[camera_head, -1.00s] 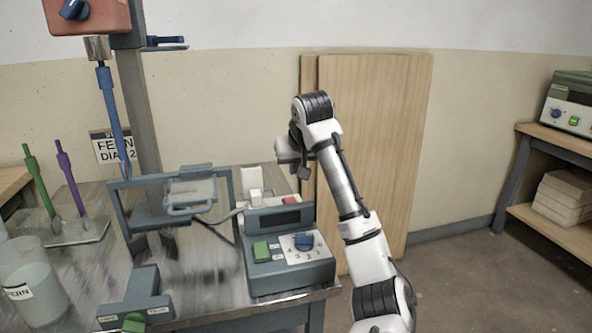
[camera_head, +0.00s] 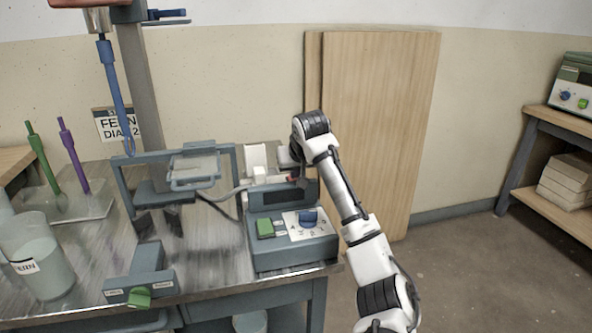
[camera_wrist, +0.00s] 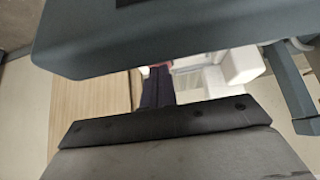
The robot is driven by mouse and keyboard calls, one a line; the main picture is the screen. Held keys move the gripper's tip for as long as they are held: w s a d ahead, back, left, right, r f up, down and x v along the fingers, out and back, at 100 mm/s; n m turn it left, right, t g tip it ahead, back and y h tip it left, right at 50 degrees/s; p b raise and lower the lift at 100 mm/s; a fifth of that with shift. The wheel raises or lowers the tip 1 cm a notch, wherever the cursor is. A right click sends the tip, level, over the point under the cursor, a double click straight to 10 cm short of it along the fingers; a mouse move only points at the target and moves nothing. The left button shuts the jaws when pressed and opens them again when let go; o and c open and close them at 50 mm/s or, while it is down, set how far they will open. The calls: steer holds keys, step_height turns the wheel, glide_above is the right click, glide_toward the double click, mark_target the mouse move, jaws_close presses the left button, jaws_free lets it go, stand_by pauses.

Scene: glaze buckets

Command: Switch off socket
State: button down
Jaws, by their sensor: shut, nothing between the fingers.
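The white socket strip (camera_wrist: 188,82) lies behind the grey-blue control box (camera_head: 290,243), mostly hidden by it in the head view. A white plug (camera_head: 261,175) stands at its left part, and it also shows in the wrist view (camera_wrist: 241,65). A red switch (camera_head: 293,179) shows in a sliver at the right part of the strip. My gripper (camera_wrist: 157,86) is shut and empty, with its dark fingers directly over the red part. Whether the fingertips touch the switch, and its on or off position, I cannot tell.
A frame with a clear tray (camera_head: 193,168) stands to the left. Wooden boards (camera_head: 378,130) lean on the wall behind.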

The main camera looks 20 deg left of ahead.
steer(key=shift+f+t+b, duration=0.3)
steer(key=shift+f+b, duration=0.15)
steer(key=shift+f, duration=0.05)
steer(key=shift+s+d+f+y, duration=0.1)
steer(key=shift+s+f+y, duration=0.05)
steer(key=shift+y, duration=0.15)
steer(key=shift+r, duration=0.25)
steer(key=shift+w+a+r+p, duration=0.3)
steer(key=shift+w+r+p, duration=0.15)
steer(key=shift+p, duration=0.5)
steer(key=shift+w+a, duration=0.1)
steer(key=shift+w, duration=0.05)
steer(key=shift+f, duration=0.1)
